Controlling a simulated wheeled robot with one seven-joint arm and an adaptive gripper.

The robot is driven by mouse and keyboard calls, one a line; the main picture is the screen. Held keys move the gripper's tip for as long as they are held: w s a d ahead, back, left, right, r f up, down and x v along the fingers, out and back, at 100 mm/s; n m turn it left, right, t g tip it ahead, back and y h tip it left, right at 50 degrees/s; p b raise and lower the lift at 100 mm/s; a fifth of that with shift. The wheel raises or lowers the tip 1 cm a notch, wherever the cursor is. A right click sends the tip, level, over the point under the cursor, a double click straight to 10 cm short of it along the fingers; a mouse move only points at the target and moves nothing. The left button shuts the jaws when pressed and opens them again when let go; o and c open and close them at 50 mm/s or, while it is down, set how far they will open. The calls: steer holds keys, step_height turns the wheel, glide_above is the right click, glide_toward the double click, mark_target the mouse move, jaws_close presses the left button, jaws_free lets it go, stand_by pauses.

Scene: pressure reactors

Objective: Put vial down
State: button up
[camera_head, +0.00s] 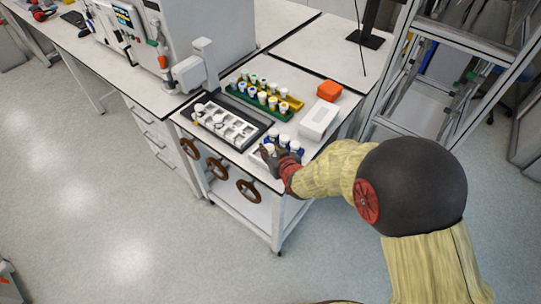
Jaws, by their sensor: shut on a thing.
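My gripper (268,156) is at the front right part of the white bench (243,158), low over its top. It is shut on a vial (269,148), a small white-capped one that is mostly hidden by the fingers. A few more vials with white caps and blue parts (294,146) stand right beside the gripper. I cannot tell whether the held vial touches the surface under it.
A dark tray with white wells (237,133) lies left of the gripper. A white box (319,121) and an orange box (329,90) stand at right. A metal ladder frame (450,70) stands beyond.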

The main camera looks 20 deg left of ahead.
mark_target(271, 155)
steer(key=shift+w+f, duration=0.25)
steer(key=shift+f, duration=0.1)
steer(key=shift+f+b, duration=0.35)
steer(key=shift+f, duration=1.05)
steer(key=shift+f, duration=0.2)
steer(key=o, duration=1.1)
steer(key=shift+r, duration=0.1)
steer(key=shift+r, duration=0.2)
steer(key=p+v, duration=0.1)
steer(key=v, duration=1.1)
steer(key=shift+s+f+p, duration=0.1)
steer(key=shift+f+p, duration=0.05)
steer(key=shift+p, duration=0.25)
